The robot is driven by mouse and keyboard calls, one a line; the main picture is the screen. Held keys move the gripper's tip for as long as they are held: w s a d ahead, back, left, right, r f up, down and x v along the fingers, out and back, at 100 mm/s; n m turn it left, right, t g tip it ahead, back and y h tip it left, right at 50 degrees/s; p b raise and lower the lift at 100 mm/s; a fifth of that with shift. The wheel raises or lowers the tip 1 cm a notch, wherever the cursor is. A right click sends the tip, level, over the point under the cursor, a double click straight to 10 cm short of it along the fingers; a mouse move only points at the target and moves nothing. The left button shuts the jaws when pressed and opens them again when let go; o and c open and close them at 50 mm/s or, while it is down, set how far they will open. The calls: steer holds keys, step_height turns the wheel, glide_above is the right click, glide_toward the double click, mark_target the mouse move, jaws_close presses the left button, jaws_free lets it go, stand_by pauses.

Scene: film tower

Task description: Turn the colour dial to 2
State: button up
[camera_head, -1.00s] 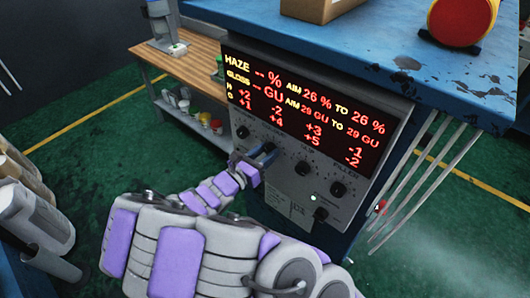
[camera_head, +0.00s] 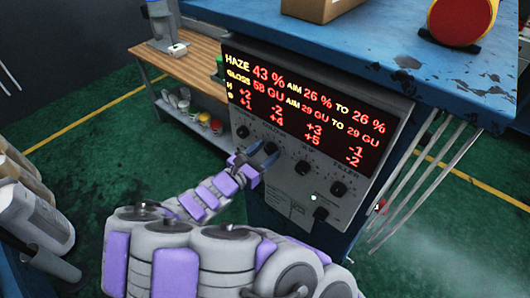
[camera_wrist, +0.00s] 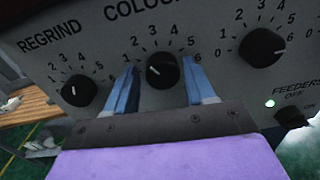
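The colour dial (camera_wrist: 163,72) is a round black knob in the middle of the wrist view, under the partly cut-off label "COLOU". Its white mark points up and left, roughly toward the 1 or 2; I cannot tell exactly which. My gripper (camera_wrist: 163,78) is open, with one blue finger on each side of the dial and visible gaps between. In the head view my gripper (camera_head: 257,157) is at the panel's dial row, hiding most of the colour dial. The display (camera_head: 305,105) reads haze 43 % and gloss 58 GU, with aims of 26 % and 29 GU.
The regrind dial (camera_wrist: 79,90) is left of the colour dial, and another dial (camera_wrist: 262,47) is right. The feeders switch (camera_wrist: 292,117) sits lower right beside a green light (camera_wrist: 269,104). The blue table (camera_head: 390,55) overhangs the panel; thin rods (camera_head: 425,180) hang at right.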

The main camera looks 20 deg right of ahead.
steer(key=shift+o, duration=0.9)
steer(key=shift+a, duration=0.1)
steer(key=p+v, duration=0.2)
steer(key=v, duration=1.5)
steer(key=shift+s+a, duration=0.1)
steer(key=shift+a, duration=0.05)
